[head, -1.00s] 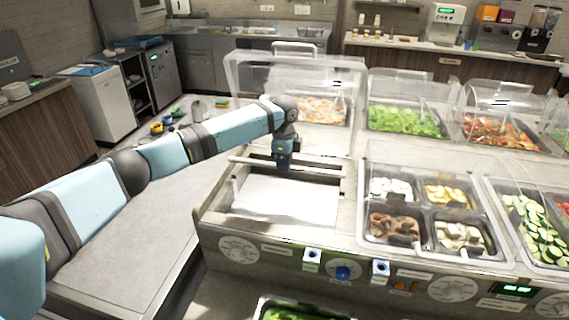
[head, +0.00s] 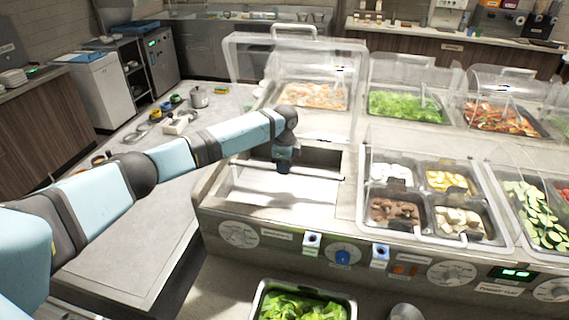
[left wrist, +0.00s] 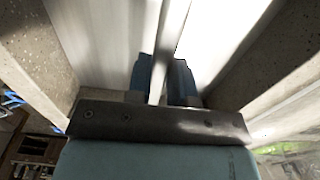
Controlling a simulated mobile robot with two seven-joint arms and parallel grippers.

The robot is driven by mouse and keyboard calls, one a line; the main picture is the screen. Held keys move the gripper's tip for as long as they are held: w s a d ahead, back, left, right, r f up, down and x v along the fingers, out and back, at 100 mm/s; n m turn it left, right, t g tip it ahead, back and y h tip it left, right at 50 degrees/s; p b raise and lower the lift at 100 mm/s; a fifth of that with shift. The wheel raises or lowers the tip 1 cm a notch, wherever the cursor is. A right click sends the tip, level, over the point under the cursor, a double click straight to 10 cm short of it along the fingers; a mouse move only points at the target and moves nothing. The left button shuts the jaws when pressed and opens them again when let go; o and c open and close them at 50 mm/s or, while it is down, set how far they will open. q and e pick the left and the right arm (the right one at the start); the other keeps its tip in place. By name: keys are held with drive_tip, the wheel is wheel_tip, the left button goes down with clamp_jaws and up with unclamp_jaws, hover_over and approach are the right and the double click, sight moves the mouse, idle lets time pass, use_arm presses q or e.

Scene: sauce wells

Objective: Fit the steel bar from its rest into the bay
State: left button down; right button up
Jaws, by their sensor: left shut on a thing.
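The steel bar (left wrist: 173,38) is a thin bright strip between the two blue fingers of my left gripper (left wrist: 163,82) in the left wrist view. In the head view the left gripper (head: 284,168) points straight down into the bay (head: 322,159), a rectangular opening in the counter with a dark far wall and a bright floor. The fingers are shut on the bar near its middle. In the head view the bar is hard to tell from the bright bay floor, so whether its ends touch the bay's sides is unclear. My right gripper is out of view.
A clear sneeze guard (head: 295,85) stands just behind the bay. Small pans with mushrooms (head: 394,212) and other toppings lie to its right. A lettuce pan (head: 304,303) is below the front panel. The counter on the left (head: 130,235) has bare room.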

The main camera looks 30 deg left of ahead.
use_arm(q)
drive_tip(key=shift+f, duration=0.1)
idle(0.4)
drive_tip(key=shift+f, duration=0.35)
idle(0.3)
drive_tip(key=c, duration=0.9)
unclamp_jaws()
drive_tip(key=shift+c, duration=0.2)
wheel_tip(320, 180, up, 14)
drive_tip(key=b, duration=0.1)
drive_tip(key=shift+b, duration=0.3)
drive_tip(key=shift+f, duration=0.15)
